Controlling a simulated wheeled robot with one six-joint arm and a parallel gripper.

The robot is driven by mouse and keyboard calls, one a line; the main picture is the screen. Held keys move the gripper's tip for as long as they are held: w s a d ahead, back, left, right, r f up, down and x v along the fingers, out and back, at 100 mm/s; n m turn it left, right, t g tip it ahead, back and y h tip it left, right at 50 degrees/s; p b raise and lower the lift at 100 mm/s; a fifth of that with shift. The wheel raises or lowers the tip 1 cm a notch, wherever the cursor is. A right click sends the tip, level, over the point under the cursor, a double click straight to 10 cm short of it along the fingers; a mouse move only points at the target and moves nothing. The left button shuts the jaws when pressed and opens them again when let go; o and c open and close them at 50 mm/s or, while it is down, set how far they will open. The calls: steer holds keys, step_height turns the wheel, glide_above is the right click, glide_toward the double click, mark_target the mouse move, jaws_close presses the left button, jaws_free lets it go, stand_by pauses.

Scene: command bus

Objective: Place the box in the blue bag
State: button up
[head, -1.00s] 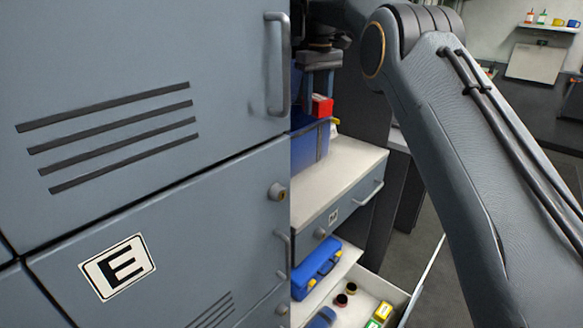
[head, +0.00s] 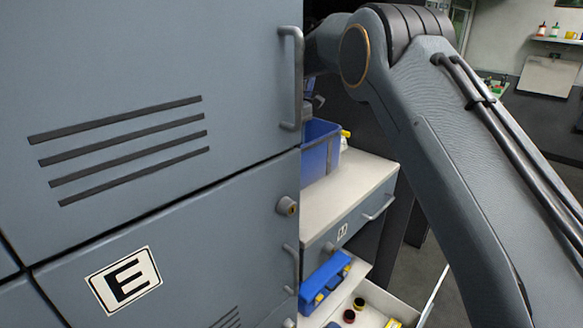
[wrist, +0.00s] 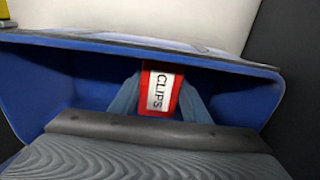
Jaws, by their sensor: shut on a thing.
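The red box (wrist: 160,90), labelled CLIPS, sits between the two fingers of my gripper (wrist: 160,98) in the wrist view. My gripper is shut on it. The blue bag (wrist: 60,85) is an open-topped container around and beneath the box in this view; the exact depth of the box is hard to tell. In the head view the blue bag (head: 321,155) stands on the white counter, its left part hidden by the grey cabinet. The box and fingertips are hidden in the head view.
A grey cabinet (head: 150,200) with handles and an E label fills the left. The white counter (head: 365,175) has drawers below. An open lower drawer (head: 372,305) holds small items, with a blue case (head: 325,280) beside it.

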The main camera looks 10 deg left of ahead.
steer(key=shift+f+p, duration=0.65)
steer(key=shift+f, duration=2.1)
steer(key=o, duration=1.1)
steer(key=shift+f, duration=0.1)
step_height(320, 180, up, 12)
steer(key=b, duration=0.3)
